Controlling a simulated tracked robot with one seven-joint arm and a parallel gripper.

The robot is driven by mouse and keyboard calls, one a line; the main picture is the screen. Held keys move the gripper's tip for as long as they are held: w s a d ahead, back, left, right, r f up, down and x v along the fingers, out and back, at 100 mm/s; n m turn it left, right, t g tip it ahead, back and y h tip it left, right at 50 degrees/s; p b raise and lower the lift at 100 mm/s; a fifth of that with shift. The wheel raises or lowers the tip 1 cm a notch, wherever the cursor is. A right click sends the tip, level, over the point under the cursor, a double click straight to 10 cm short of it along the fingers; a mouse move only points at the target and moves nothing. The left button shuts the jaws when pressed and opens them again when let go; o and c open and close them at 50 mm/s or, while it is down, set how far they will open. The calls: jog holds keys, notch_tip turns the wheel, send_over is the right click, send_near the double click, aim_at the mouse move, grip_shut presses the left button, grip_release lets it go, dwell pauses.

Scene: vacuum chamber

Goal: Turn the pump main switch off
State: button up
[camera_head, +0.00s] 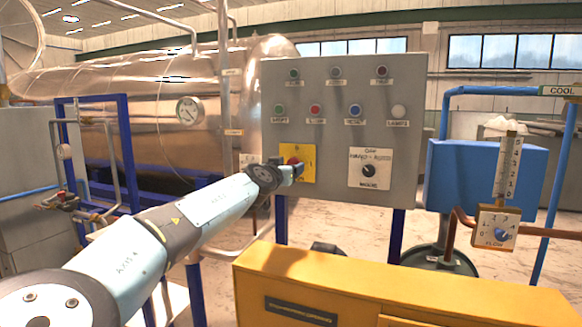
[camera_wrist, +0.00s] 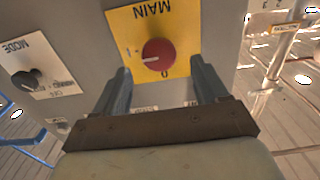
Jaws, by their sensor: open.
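The main switch is a round red knob (camera_wrist: 159,54) on a yellow plate (camera_wrist: 182,25) marked MAIN, which appears upside down in the wrist view. A pale line on the knob points left in that view, toward the "I" mark; an "O" mark sits below the knob. In the head view the knob (camera_head: 294,161) is partly hidden by my gripper (camera_head: 286,171). My gripper (camera_wrist: 161,68) is open, its fingertips left and right of the knob's lower part with gaps on both sides. I cannot tell how far the tips are from the panel.
The grey panel (camera_head: 335,125) also carries several buttons and lamps, and a black mode selector (camera_head: 369,171) on a white plate right of the switch. A yellow cabinet (camera_head: 330,280) stands in front, below the panel. A pressure gauge (camera_head: 188,111) and metal tank are at the left.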

jog(key=shift+x, duration=1.75)
jog(key=c, duration=1)
